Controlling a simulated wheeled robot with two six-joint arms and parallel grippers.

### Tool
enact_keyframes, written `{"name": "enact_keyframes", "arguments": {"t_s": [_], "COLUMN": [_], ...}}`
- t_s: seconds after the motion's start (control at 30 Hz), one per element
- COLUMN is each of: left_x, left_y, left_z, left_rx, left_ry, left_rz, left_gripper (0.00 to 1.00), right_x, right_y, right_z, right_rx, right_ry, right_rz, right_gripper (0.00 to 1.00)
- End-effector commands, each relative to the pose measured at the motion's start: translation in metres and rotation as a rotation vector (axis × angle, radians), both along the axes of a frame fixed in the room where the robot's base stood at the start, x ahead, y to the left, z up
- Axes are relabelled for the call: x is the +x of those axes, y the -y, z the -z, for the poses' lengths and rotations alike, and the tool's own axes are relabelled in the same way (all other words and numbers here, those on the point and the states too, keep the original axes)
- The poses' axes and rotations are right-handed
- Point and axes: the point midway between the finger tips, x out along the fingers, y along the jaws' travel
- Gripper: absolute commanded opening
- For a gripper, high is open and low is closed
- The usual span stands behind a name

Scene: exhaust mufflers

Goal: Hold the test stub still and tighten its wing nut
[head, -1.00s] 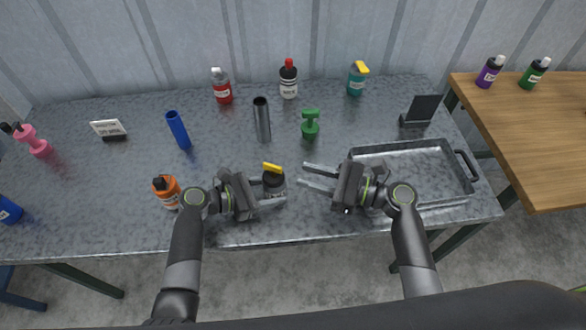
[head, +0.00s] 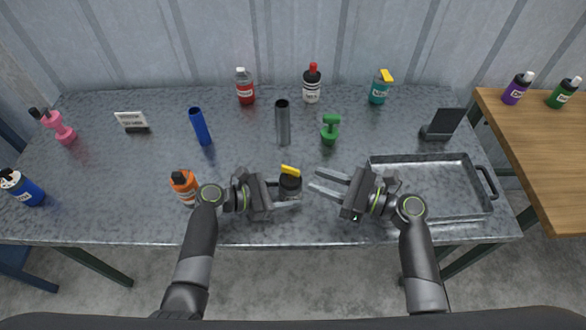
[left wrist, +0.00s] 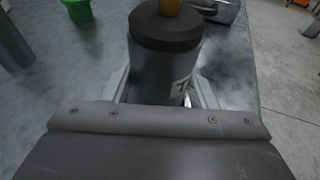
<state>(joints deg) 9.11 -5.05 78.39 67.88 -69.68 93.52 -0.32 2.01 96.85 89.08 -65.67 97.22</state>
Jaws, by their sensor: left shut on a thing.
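The test stub (head: 290,187) is a short dark cylinder with a black cap and a pale label. It stands upright near the front middle of the table, and its yellow wing nut (head: 291,170) is on top. My left gripper (head: 291,196) is shut on the stub's body from the left. The left wrist view shows the stub (left wrist: 163,70) between the fingers, with only the base of the wing nut (left wrist: 170,7) at the top edge. My right gripper (head: 314,180) is open and empty, just right of the stub and apart from it.
A metal tray (head: 485,207) lies right of my right gripper. A green clamp-like piece (head: 330,130), a grey tube (head: 283,122) and a blue tube (head: 200,126) stand behind. An orange bottle (head: 184,187) is beside my left arm. Several bottles line the back.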

Motion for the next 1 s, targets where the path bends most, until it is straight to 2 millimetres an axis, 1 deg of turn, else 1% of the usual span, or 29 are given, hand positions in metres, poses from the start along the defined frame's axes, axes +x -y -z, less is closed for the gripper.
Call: {"name": "enact_keyframes", "arguments": {"t_s": [0.03, 0.2, 0.3, 0.4, 0.53, 0.8, 0.83, 1.0], "left_x": [0.0, 0.0, 0.0, 0.0, 0.0, 0.0, 0.0, 0.0], "left_y": [0.0, 0.0, 0.0, 0.0, 0.0, 0.0, 0.0, 0.0], "left_z": [0.0, 0.0, 0.0, 0.0, 0.0, 0.0, 0.0, 0.0], "left_rx": [0.001, 0.001, 0.001, 0.001, 0.001, 0.001, 0.001, 0.001], "left_ry": [0.0, 0.0, 0.0, 0.0, 0.0, 0.0, 0.0, 0.0], "left_rz": [0.0, 0.0, 0.0, 0.0, 0.0, 0.0, 0.0, 0.0], "left_gripper": [0.39, 0.39, 0.39, 0.39, 0.39, 0.39, 0.39, 0.39], "right_x": [0.005, 0.019, 0.025, 0.03, 0.033, 0.033, 0.033, 0.033], "right_y": [-0.012, -0.042, -0.056, -0.066, -0.073, -0.074, -0.074, -0.074], "right_z": [-0.002, -0.001, -0.001, -0.001, 0.0, 0.0, 0.0, 0.0], "right_rx": [0.006, 0.004, 0.003, 0.002, 0.0, -0.001, -0.001, -0.001], "right_ry": [0.002, 0.001, 0.001, 0.001, 0.0, 0.0, 0.0, 0.001], "right_rz": [-0.001, -0.002, -0.002, -0.001, -0.001, 0.0, 0.0, -0.001], "right_gripper": [0.3, 0.3, 0.3, 0.3, 0.3, 0.3, 0.29, 0.06]}}
